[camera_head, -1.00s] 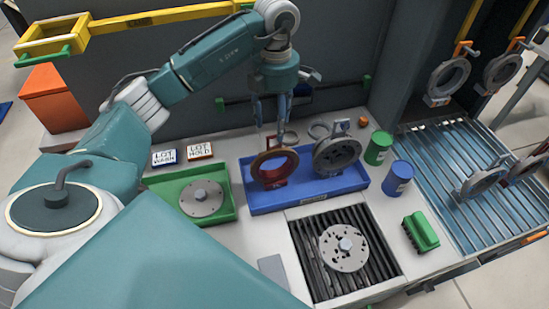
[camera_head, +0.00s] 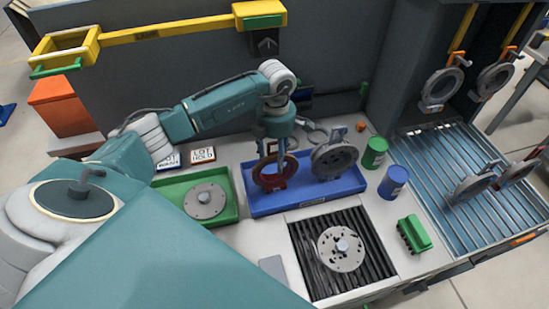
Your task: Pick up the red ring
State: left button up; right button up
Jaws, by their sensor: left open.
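The red ring (camera_head: 274,184) stands upright in the left part of the blue tray (camera_head: 325,199). A small red tag piece shows with it. My left gripper (camera_head: 273,158) is open and points down at the top of the ring, with its fingers at the ring's upper rim. I cannot tell whether the fingers touch the ring. The gripper and its fingers hide part of the ring's top. My right gripper is not in view.
A grey ring (camera_head: 334,160) stands right of the red ring in the same tray. A green tray (camera_head: 223,202) holding a disc is on the left. Green (camera_head: 375,152) and blue cans (camera_head: 393,182) stand on the right. A dark grate (camera_head: 365,247) lies in front.

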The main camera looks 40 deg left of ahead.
pick_arm(q)
jog(key=shift+f, duration=0.2)
grip_shut()
jog(key=shift+w+r, duration=0.1)
